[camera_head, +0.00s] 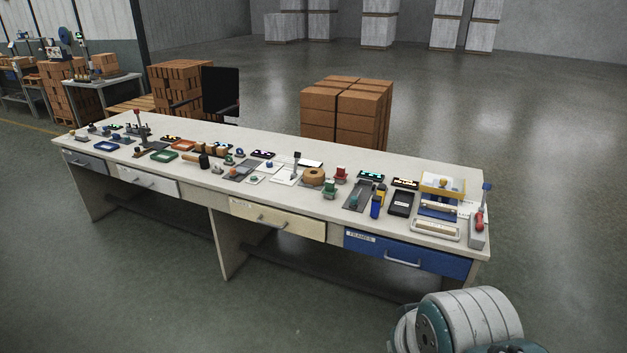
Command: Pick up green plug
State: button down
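A small upright green piece (330,189), which looks like the green plug, stands on the long workbench (290,149) right of its middle, near the front edge. It is small in the picture, so its exact shape is hard to tell. A similar red piece (341,173) stands close behind it to the right. A round brown ring-shaped part (314,177) is just to its left. My gripper is not in view; only a part of my own arm shows at the bottom right, apart from the bench.
Many small parts, trays and tools crowd the bench top. A blue and yellow part (377,204) stands to the right of the green piece. Drawers, one blue (405,254), line the bench front. Stacked cartons (345,113) stand behind. The floor in front is clear.

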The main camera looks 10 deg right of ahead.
aim_at(329, 191)
jog(key=i, duration=1.3)
jog(key=i+u, duration=0.15)
jog(key=i, duration=1.15)
